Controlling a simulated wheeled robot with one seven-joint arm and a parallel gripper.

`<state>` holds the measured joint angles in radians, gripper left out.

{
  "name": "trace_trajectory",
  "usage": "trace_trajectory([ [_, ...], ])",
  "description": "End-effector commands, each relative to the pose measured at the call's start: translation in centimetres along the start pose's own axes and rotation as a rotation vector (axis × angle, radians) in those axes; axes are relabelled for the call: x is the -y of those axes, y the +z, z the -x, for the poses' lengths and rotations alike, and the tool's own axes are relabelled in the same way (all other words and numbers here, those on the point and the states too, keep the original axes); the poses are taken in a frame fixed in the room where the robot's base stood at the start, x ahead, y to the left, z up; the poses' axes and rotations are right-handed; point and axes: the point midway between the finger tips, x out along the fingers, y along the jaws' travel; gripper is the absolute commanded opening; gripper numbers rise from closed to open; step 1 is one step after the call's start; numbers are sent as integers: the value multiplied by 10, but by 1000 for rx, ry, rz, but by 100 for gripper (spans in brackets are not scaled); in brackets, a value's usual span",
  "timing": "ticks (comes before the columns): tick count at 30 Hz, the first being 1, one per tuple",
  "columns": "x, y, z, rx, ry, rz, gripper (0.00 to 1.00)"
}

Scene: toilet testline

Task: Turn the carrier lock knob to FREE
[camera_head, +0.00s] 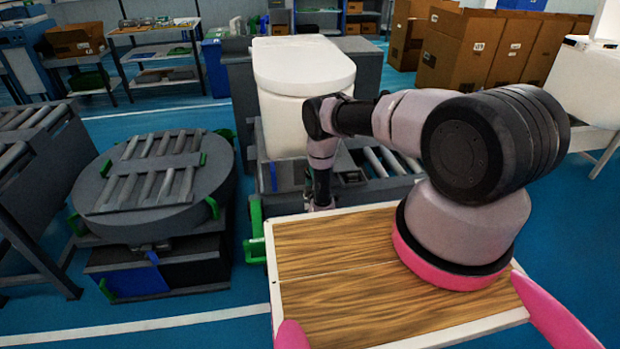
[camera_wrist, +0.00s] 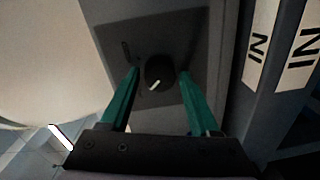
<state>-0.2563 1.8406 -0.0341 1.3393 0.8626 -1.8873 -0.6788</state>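The carrier lock knob (camera_wrist: 160,73) shows in the wrist view as a round black knob with a white pointer line, on a dark square plate (camera_wrist: 120,30). The pointer slants toward the lower left of that view. My gripper (camera_wrist: 160,75) is open, with one green finger on each side of the knob. A gap shows between each finger and the knob; I cannot tell the depth exactly. In the head view my gripper (camera_head: 320,205) is low beside the white toilet (camera_head: 300,65), and the knob is not visible there. No FREE label is readable.
White labels (camera_wrist: 256,45) reading "IN" sit right of the plate. The toilet stands on a roller conveyor. A round roller turntable (camera_head: 155,180) is at the left. My wooden-topped base is in front. Cardboard boxes (camera_head: 480,45) stand at the back right.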

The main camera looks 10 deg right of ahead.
Motion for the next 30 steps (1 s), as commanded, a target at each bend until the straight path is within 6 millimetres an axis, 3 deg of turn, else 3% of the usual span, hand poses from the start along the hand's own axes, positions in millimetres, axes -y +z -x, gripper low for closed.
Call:
trace_trajectory([
  [13, 0, 0, 7, -1, 0, 0, 78],
  [24, 0, 0, 76, 1, -2, 1, 78],
  [30, 0, 0, 102, 1, 0, 0, 78],
])
